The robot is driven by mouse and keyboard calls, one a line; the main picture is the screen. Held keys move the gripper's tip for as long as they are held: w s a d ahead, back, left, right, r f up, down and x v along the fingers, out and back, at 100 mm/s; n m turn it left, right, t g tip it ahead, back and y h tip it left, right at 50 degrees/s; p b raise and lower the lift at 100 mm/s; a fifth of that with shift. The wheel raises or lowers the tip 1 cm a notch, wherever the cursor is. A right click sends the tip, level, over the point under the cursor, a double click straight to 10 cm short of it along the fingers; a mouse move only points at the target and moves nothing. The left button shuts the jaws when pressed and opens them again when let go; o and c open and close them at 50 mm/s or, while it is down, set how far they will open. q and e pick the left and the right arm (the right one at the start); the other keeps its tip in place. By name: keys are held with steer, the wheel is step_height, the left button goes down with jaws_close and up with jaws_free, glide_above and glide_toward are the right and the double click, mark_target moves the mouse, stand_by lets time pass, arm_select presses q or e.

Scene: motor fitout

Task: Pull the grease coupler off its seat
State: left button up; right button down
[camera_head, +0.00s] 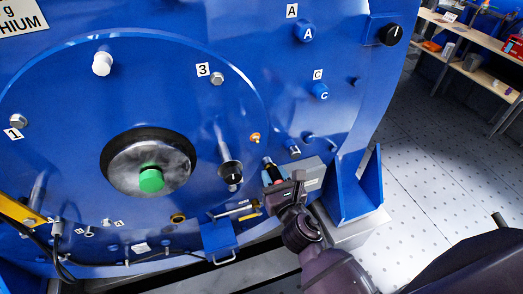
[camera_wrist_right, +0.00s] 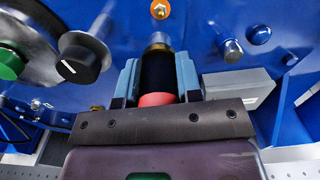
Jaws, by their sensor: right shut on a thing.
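My right gripper (camera_head: 273,177) is in front of the lower right of the blue motor face. In the right wrist view its light-blue finger pads (camera_wrist_right: 157,80) are shut on the grease coupler (camera_wrist_right: 157,68), a black cylinder with a red band at its base and a metal tip pointing away from me. The coupler (camera_head: 268,163) shows small in the head view, its tip below an orange fitting (camera_head: 255,138), which also shows in the wrist view (camera_wrist_right: 160,9). A gap shows between tip and orange fitting. I cannot tell whether the coupler touches a seat. My left gripper is not in view.
A black knob (camera_head: 231,173) and a green-capped hub (camera_head: 150,180) are left of the gripper. A grey box (camera_head: 312,172) and blue bracket (camera_head: 358,190) stand close on its right. Open floor (camera_head: 430,190) lies right.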

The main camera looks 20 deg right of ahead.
steer(key=shift+s, duration=1.1)
arm_select(q)
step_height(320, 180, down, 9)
steer(key=b, duration=0.8)
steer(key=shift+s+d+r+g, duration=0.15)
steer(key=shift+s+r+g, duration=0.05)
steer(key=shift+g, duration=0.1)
arm_select(e)
steer(key=s, duration=1.6)
steer(key=shift+s+d, duration=0.25)
steer(key=shift+d, duration=0.1)
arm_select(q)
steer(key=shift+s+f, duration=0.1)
